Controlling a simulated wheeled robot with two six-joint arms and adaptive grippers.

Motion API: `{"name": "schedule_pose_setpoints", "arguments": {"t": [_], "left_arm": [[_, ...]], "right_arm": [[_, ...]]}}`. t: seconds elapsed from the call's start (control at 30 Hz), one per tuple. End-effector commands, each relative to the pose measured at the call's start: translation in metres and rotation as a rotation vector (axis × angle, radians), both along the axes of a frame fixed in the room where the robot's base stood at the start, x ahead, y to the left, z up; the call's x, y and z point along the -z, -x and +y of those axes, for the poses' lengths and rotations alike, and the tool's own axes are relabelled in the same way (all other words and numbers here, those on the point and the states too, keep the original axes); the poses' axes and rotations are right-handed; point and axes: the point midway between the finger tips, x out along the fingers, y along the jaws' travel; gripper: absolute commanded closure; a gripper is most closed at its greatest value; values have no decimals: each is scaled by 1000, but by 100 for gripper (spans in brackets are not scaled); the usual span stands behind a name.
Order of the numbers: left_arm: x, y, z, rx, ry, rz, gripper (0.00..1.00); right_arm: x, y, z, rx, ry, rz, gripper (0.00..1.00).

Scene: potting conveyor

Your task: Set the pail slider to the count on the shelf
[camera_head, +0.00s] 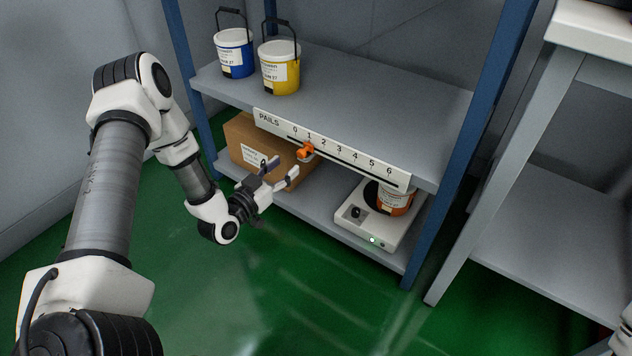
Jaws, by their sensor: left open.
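A white strip labelled PAILS (268,121) runs along the front edge of the upper shelf, numbered 0 to 6 above a dark slot. The orange slider (305,150) sits in the slot at about the 1 mark. A blue pail (234,54) and a yellow pail (279,70) stand upright side by side on the upper shelf (370,90), handles raised. My left gripper (283,171) is open and empty, below and left of the slider, apart from it, its fingers pointing toward the strip. My right gripper is not in view.
On the lower shelf (325,213), a cardboard box (240,137) stands behind my left gripper. A white device (377,228) with a green light bears an orange pail (396,203), partly hidden by the strip. Blue posts (455,165) frame the rack. A grey table (560,230) stands right.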

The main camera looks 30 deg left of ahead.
Motion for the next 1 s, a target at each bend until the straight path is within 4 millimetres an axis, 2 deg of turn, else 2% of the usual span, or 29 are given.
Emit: {"name": "schedule_pose_setpoints", "arguments": {"t": [0.03,0.17,0.4,0.53,0.83,0.97,1.0], "left_arm": [[9,-1,1,-1,0,-5,49],[7,-10,-1,2,-2,-6,49],[9,-55,-5,3,-3,-7,49],[8,-73,-7,2,-2,-4,49],[5,-79,-7,1,1,-2,49],[5,-79,-7,1,0,-2,96],[5,-79,-7,1,0,-2,100]], "right_arm": [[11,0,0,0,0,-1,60],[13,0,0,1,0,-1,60],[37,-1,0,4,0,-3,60],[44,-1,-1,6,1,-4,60],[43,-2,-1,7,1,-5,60],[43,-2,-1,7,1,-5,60],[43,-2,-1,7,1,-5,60]]}}
